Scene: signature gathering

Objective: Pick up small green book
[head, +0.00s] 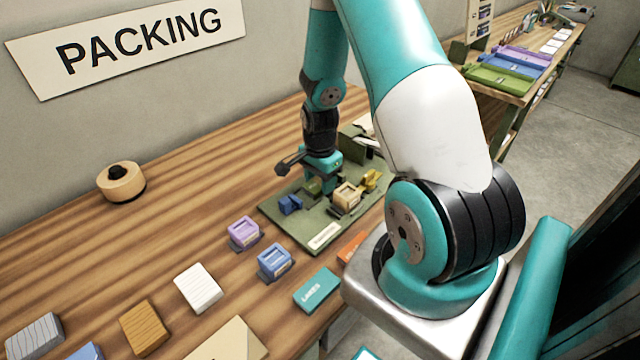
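My gripper (316,180) points down over a green mat-like board (290,222) on the wooden table. A small dark green block (312,188), perhaps the small green book, shows just under the gripper, partly hidden by it. I cannot tell whether the fingers touch it or are closed on it. A blue piece (290,204) lies just left of it, and a cream block (347,196) and a yellow piece (370,181) lie to the right. A teal booklet marked LAKES (317,290) lies flat near the table's front edge.
Purple (244,233) and blue (275,261) holders stand left of the board. Bare table (200,200) lies behind these.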

